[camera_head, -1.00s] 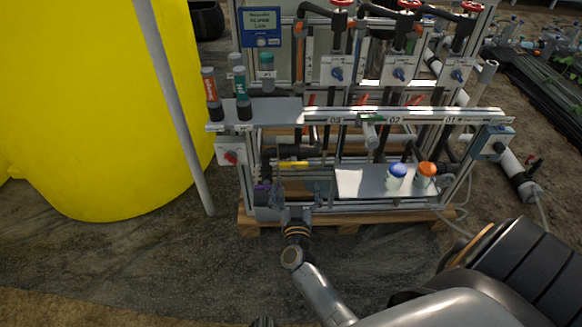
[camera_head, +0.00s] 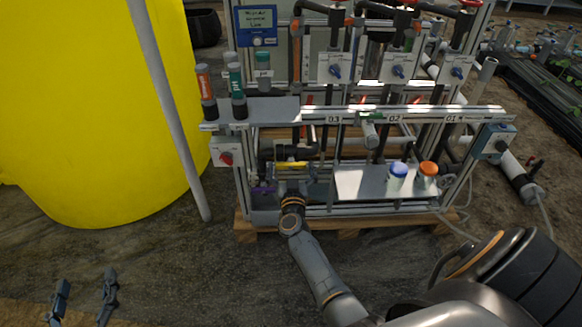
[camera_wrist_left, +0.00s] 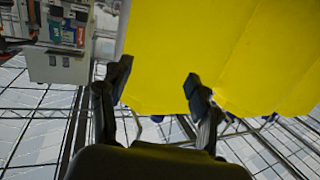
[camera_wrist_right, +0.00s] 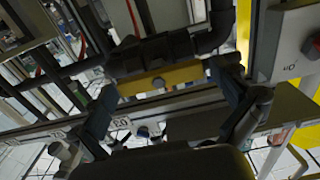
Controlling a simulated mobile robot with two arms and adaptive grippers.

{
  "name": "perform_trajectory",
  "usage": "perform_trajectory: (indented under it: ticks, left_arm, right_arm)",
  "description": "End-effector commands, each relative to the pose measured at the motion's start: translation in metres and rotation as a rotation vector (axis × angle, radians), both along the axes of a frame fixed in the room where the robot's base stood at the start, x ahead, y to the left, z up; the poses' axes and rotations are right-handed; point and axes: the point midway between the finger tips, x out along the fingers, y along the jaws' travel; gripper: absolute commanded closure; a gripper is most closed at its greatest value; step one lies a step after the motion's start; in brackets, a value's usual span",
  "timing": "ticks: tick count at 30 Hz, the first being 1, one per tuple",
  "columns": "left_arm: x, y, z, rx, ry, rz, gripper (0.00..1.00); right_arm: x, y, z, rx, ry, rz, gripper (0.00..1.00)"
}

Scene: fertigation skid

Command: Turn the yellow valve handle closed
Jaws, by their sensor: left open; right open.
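The yellow valve handle (camera_head: 292,165) is a short bar lying crosswise on a black pipe valve (camera_head: 288,152) in the lower left of the skid. It also shows in the right wrist view (camera_wrist_right: 160,79), in front of the black valve body. My right gripper (camera_head: 292,180) is open just in front of the handle. In the right wrist view its fingers (camera_wrist_right: 168,86) stand on either side of the bar; I cannot tell whether they touch it. My left gripper (camera_head: 84,292) is open and empty at the lower left, away from the skid.
A large yellow tank (camera_head: 90,110) and a slanted grey pole (camera_head: 168,110) stand left of the skid. A grey box with a red knob (camera_head: 226,154) sits left of the valve.

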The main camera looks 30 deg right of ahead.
Motion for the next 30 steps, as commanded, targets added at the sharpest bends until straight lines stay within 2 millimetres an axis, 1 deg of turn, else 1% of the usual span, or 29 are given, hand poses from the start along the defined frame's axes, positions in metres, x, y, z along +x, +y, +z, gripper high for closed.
perform_trajectory:
  ticks: [6,13,14,15,17,18,21,30]
  left_arm:
    - [0.002,-0.0023,0.0105,-0.015,-0.057,-0.004,0.38]
    - [0.0021,-0.0023,0.0113,-0.015,-0.06,-0.004,0.38]
    - [0.002,-0.0023,0.0113,-0.015,-0.06,-0.004,0.38]
    - [0.002,-0.0023,0.0112,-0.015,-0.059,-0.004,0.38]
    - [0.002,-0.0023,0.0112,-0.015,-0.059,-0.004,0.38]
    - [0.0019,-0.0023,0.0111,-0.015,-0.059,-0.004,0.38]
    - [0.0019,-0.0024,0.0111,-0.015,-0.059,-0.004,0.38]
    - [0.0017,-0.0022,0.0098,-0.012,-0.045,-0.004,0.38]
  right_arm:
    - [0.0045,-0.0029,0.0005,0.0,-0.001,0.0,0.0]
    - [0.0046,-0.0029,0.0007,-0.001,-0.001,0.0,0.0]
    - [0.0046,-0.0029,0.0007,-0.001,-0.001,0.0,0.02]
    - [0.0046,-0.0029,0.0007,-0.001,-0.001,0.0,0.1]
    - [0.0045,-0.0029,0.0007,-0.001,-0.001,0.0,0.22]
    - [0.0045,-0.0029,0.0006,-0.001,-0.001,0.0,0.31]
    - [0.0045,-0.0029,0.0007,-0.001,-0.001,0.0,0.47]
    - [0.0045,-0.0029,0.0011,0.025,-0.017,0.0,0.47]
